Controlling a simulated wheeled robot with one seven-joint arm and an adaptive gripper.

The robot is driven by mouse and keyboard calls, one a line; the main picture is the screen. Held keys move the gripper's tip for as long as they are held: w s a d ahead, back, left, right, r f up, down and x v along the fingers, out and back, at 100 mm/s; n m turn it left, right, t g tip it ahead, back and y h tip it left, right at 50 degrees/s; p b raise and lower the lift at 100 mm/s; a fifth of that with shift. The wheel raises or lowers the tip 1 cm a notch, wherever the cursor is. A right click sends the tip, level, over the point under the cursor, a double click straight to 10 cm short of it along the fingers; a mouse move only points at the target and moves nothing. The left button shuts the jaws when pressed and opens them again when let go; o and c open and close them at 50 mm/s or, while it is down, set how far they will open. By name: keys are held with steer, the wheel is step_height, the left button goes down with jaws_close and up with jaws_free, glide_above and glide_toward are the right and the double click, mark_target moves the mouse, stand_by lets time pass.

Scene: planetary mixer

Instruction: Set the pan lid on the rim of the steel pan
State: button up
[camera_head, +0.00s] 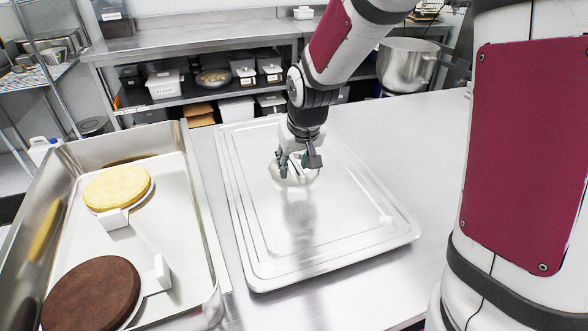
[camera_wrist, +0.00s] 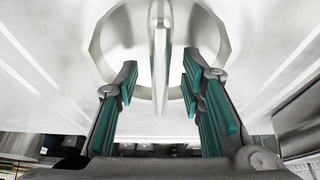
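The pan lid (camera_head: 340,230) is a large pale metal rectangle with a raised rim, lying on the steel counter right of the pan. The steel pan (camera_head: 205,215) is deep and uncovered at the left. My gripper (camera_head: 297,170) is low over the recess in the far half of the lid. In the wrist view, the lid's upright handle (camera_wrist: 161,60) stands between the teal-padded fingers of my gripper (camera_wrist: 159,88). The fingers are open, with a gap on each side of the handle. In the head view, my gripper partly hides the handle and recess.
A yellow round cake (camera_head: 117,186) and a brown round cake (camera_head: 92,297) lie in the pan, with white angled pieces beside them. The counter (camera_head: 415,150) is clear right of the lid. Shelves with bins and a mixing bowl (camera_head: 405,65) stand behind.

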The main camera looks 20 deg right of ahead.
steer(key=shift+f, duration=0.15)
jaws_close()
steer(key=shift+w, duration=0.1)
stand_by(0.4)
